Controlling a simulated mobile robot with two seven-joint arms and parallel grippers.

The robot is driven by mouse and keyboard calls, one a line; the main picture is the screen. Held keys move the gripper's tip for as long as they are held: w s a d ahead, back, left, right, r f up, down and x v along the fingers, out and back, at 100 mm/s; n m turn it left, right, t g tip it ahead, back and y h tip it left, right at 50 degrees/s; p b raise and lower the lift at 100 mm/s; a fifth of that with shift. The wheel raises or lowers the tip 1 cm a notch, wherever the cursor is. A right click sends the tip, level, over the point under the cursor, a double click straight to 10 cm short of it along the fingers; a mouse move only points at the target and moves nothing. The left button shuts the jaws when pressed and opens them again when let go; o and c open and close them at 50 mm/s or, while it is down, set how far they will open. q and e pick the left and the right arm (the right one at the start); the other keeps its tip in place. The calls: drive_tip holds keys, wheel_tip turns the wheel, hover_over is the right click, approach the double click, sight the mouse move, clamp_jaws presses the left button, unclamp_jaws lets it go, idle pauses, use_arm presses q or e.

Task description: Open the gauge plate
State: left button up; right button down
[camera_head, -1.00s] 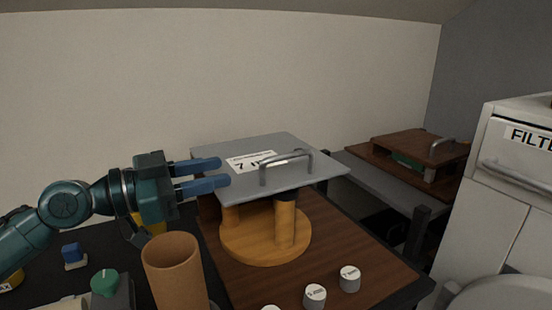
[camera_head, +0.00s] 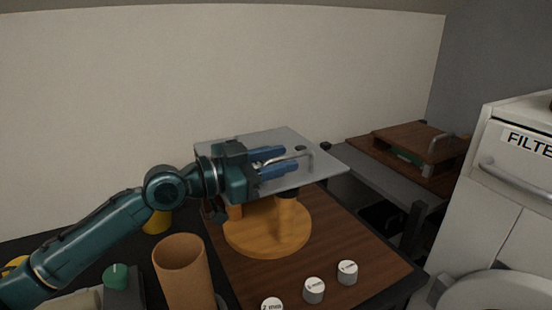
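The gauge plate (camera_head: 318,166) is a flat grey sheet with a bar handle (camera_head: 303,153) on top. It rests on a round wooden stand with posts (camera_head: 268,235). My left gripper (camera_head: 290,160) is over the plate, its two blue fingers apart and pointing right toward the handle. The fingertips are close to the handle; I cannot tell whether the bar lies between them. The gripper hides the plate's printed label. My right gripper is not in view.
A brown cup (camera_head: 182,270) stands in front of my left arm. Several white round weights, one here (camera_head: 347,272), lie on the brown board (camera_head: 370,258). A wooden box (camera_head: 418,142) stands at the back right, and a white cabinet (camera_head: 500,200) is at the right.

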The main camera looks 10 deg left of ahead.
use_arm(q)
clamp_jaws()
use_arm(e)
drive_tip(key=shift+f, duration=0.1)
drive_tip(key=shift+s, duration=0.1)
use_arm(q)
drive_tip(key=shift+r, duration=0.1)
